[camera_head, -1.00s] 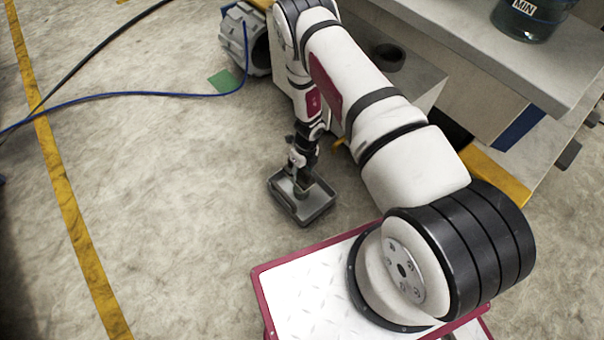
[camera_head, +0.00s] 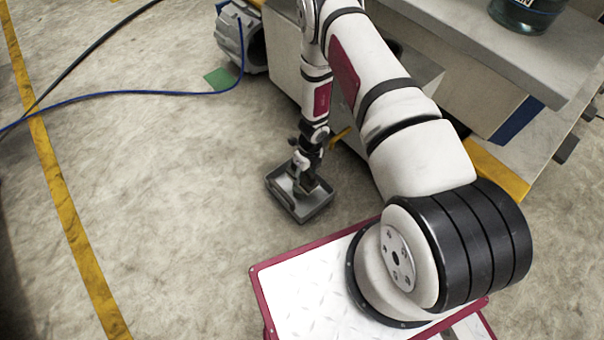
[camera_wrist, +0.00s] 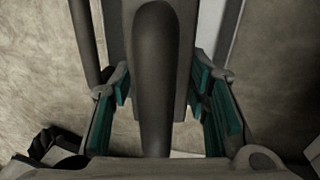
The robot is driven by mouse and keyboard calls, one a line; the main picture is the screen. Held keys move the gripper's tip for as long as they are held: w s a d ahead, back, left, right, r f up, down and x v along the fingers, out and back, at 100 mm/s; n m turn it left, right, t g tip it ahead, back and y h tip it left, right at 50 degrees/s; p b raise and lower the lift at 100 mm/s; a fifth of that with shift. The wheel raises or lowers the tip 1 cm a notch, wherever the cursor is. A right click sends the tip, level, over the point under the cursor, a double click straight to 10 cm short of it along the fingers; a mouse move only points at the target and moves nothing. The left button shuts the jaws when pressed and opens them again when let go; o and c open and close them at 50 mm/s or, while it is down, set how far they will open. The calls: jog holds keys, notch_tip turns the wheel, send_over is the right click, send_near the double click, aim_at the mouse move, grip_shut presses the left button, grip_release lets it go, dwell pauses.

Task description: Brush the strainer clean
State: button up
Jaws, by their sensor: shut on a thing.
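My gripper (camera_head: 306,184) points down into a shallow grey square tray (camera_head: 318,211) on the concrete floor. In the wrist view, my gripper (camera_wrist: 158,88) has teal pads on both sides of a long dark grey rounded handle (camera_wrist: 156,70). It is shut on this handle, which looks like the brush's. A wider grey piece lies behind the handle, and I cannot tell what it is. The brush's head is hidden. I cannot make out the strainer apart from the tray, as my gripper covers much of the inside.
A workbench (camera_head: 480,50) with a blue bottle (camera_head: 525,12) stands at the upper right, close to my arm. The floor left of the tray is clear.

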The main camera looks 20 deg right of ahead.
dwell(0.3)
jog(key=shift+w+a+p, duration=0.3)
jog(key=shift+w+p, duration=0.15)
jog(key=shift+w, duration=0.25)
jog(key=shift+w+a, duration=0.25)
jog(key=shift+w, duration=0.45)
jog(key=shift+s+d+f+b, duration=0.1)
jog(key=shift+s+d+b, duration=0.2)
jog(key=shift+s, duration=0.45)
jog(key=shift+s+d+f+b, duration=0.1)
jog(key=shift+s+d+b, duration=0.2)
jog(key=shift+s, duration=0.45)
jog(key=shift+a, duration=0.1)
jog(key=shift+w+a+r+p, duration=0.1)
jog(key=shift+w+a+p, duration=0.1)
jog(key=shift+w+p, duration=0.4)
jog(key=shift+w+a, duration=0.25)
jog(key=shift+w, duration=0.65)
jog(key=shift+c, duration=0.2)
